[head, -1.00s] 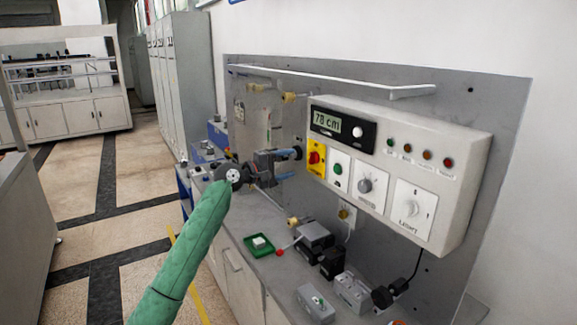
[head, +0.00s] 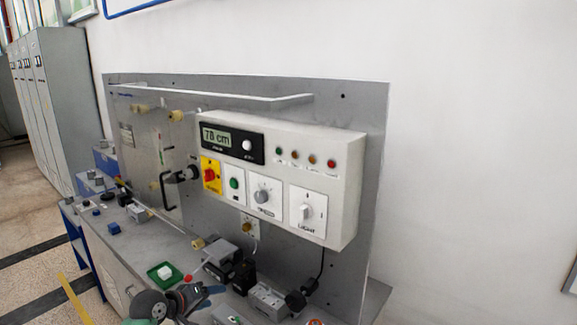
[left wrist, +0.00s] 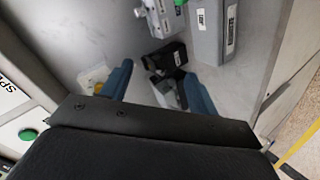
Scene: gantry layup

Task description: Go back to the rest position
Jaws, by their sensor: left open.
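My left gripper (head: 203,296) is low in the head view, above the front part of the bench, below the control box (head: 345,190). Its blue fingers are apart and hold nothing. In the left wrist view the two blue fingers (left wrist: 160,90) stand apart, with a small black box (left wrist: 168,57) beyond the space between them. A black handle (head: 166,190) on the clear panel left of the control box stands free of my gripper. My right gripper does not show clearly in either view.
The control box carries a "78 cm" display (head: 217,137), a red knob on a yellow plate (head: 210,175) and a light switch (head: 306,212). A green tray (head: 165,274) with a white block lies on the bench. A grey socket box (head: 266,300) stands right of my gripper.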

